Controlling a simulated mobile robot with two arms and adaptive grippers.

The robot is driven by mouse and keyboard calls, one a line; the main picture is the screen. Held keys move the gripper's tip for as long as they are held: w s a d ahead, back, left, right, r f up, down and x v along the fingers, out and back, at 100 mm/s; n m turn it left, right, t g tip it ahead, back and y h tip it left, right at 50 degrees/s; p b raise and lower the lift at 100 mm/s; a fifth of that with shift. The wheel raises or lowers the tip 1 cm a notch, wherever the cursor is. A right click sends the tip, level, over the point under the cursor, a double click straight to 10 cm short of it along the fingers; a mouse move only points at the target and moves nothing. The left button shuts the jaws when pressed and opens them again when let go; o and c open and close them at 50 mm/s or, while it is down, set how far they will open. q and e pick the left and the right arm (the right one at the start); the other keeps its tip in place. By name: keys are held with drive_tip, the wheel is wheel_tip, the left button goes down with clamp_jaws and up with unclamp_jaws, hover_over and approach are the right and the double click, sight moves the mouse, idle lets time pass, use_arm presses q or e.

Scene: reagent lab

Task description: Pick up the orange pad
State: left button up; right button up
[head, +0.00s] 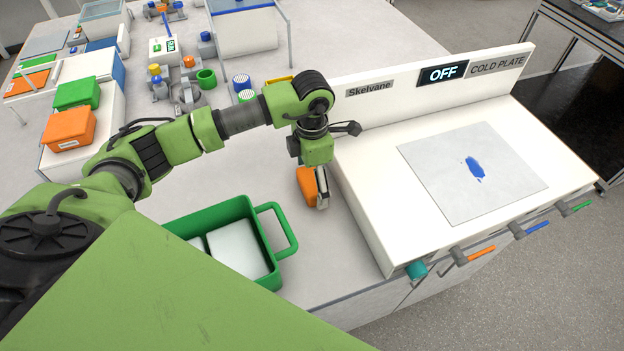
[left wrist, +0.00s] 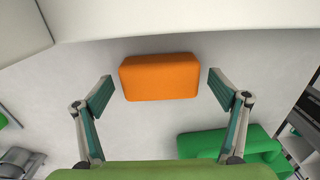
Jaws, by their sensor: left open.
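The orange pad (head: 306,186) is a rounded block on the grey bench top, just left of the white cold plate unit. In the left wrist view the orange pad (left wrist: 160,77) lies between and a little beyond the fingertips. My left gripper (left wrist: 157,88) is open, with one finger on each side of the pad and a gap to both. In the head view my left gripper (head: 321,188) points down at the pad and hides part of it. My right gripper is not in view.
The cold plate unit (head: 370,195) reads OFF and carries a grey plate with a blue smear. A green bin (head: 282,228) holding white pads stands left of the gripper. Bottles, cups and orange and green boxes (head: 68,128) stand at the back left.

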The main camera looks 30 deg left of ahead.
use_arm(q)
drive_tip(key=shift+f, duration=0.25)
drive_tip(key=c, duration=1.2)
drive_tip(key=shift+r, duration=0.15)
drive_tip(key=shift+r, duration=0.25)
wheel_tip(320, 180, up, 2)
drive_tip(key=shift+w+r+b, duration=0.1)
drive_tip(key=shift+b, duration=0.45)
drive_tip(key=s+d+r, duration=0.1)
drive_tip(key=s+r+b, duration=0.1)
drive_tip(key=r, duration=0.1)
drive_tip(key=s+d+r+b, duration=0.1)
drive_tip(key=r, duration=0.1)
drive_tip(key=shift+s+d, duration=0.2)
drive_tip(key=shift+d, duration=0.15)
drive_tip(key=s+d+r, duration=0.1)
drive_tip(key=s+d, duration=0.1)
drive_tip(key=s+d+r+b, duration=0.1)
drive_tip(key=s+d+r, duration=0.1)
drive_tip(key=s, duration=0.1)
drive_tip(key=s+d+r+b, duration=0.1)
drive_tip(key=s+d+r, duration=0.1)
drive_tip(key=s, duration=0.1)
